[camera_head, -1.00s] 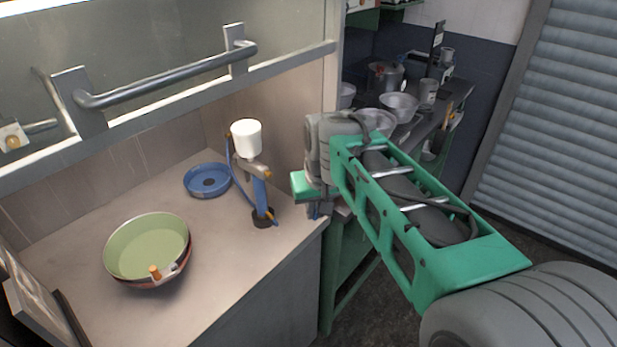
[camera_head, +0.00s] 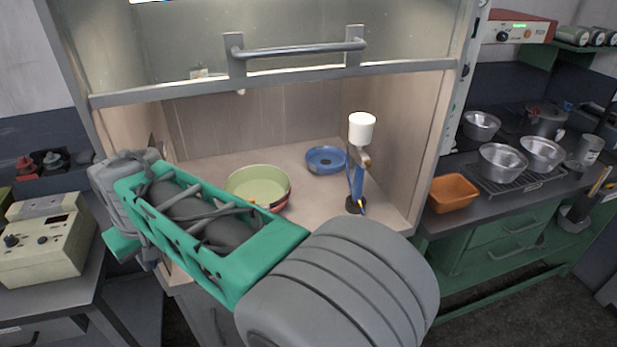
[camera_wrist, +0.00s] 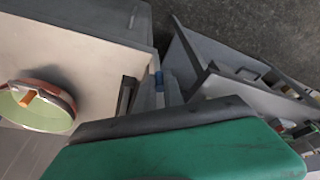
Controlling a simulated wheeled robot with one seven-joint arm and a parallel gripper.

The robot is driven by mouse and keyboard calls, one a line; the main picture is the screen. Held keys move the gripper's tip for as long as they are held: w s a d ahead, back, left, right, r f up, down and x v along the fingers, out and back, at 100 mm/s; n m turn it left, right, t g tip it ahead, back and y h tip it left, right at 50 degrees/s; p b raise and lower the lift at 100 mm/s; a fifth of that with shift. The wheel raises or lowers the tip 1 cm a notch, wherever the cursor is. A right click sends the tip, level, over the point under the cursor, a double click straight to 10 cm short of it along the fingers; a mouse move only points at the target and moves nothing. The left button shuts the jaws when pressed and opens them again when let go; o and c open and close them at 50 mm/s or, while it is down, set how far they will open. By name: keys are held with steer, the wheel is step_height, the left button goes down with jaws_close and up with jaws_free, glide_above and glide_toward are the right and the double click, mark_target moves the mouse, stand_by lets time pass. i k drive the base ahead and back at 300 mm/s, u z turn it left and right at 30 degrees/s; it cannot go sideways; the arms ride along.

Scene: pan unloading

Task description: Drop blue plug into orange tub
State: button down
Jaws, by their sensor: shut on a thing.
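The orange tub (camera_head: 453,194) stands on the dark bench at the right in the head view, beside a wire rack, and looks empty. The tub is not visible in the wrist view.
A green pan (camera_head: 258,185), a blue dish (camera_head: 326,159) and a spray gun on a stand (camera_head: 357,170) are in the hood. Metal bowls (camera_head: 502,161) stand behind the tub. A beige instrument (camera_head: 42,240) sits at left. The hood's side wall (camera_head: 440,150) separates hood and bench.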

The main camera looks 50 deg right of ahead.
mark_target(449, 206)
steer(key=u, duration=1.75)
steer(key=k, duration=2.4)
steer(key=z, duration=0.6)
steer(key=i, duration=0.5)
steer(key=z, duration=0.15)
